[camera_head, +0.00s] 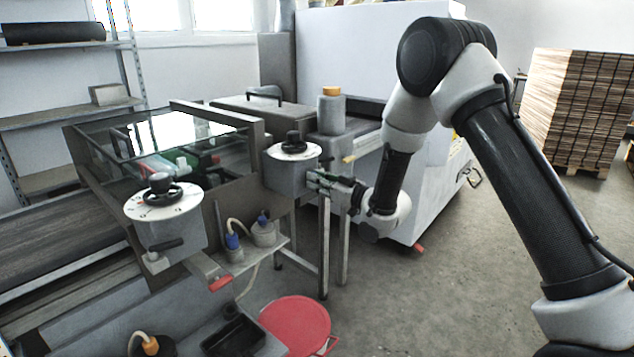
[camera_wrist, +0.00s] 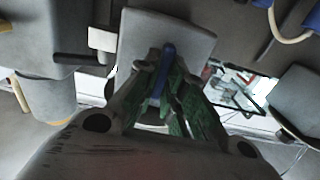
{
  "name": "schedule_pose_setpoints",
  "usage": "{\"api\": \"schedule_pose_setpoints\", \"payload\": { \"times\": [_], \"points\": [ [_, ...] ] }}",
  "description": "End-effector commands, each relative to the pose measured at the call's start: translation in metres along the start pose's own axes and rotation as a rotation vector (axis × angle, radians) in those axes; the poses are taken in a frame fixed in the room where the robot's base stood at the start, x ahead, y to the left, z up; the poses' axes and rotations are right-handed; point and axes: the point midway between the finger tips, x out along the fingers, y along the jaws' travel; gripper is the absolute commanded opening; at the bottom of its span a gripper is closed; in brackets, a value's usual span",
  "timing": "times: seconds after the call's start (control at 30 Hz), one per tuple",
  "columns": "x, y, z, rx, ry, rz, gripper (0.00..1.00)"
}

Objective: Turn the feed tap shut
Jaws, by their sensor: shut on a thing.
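My gripper (camera_head: 325,182) is at the right side of the grey box with the dial (camera_head: 285,178), at its lower part. In the wrist view my gripper (camera_wrist: 168,92) has its green-padded fingers closed around a slim blue lever, which I take to be the feed tap's handle (camera_wrist: 168,56). The lever stands out in front of a grey box face (camera_wrist: 195,35). In the head view the lever is hidden behind the fingers. Its exact angle is hard to tell.
A second dial box (camera_head: 165,205) with a black handwheel stands at the left. Blue-capped containers (camera_head: 263,234) with hoses sit on a small shelf below. A red round lid (camera_head: 297,322) is on the floor. Stacked boards (camera_head: 580,105) stand far right; the floor between is clear.

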Motion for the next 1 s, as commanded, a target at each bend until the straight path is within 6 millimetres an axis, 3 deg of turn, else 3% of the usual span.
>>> {"api": "schedule_pose_setpoints", "payload": {
  "times": [0.37, 1.0],
  "points": [
    [-0.0002, 0.0013, 0.0004, 0.220, 0.000, 0.000, 0.00],
    [-0.0003, 0.0045, 0.0026, 0.827, -0.001, 0.001, 0.00]
  ]
}}
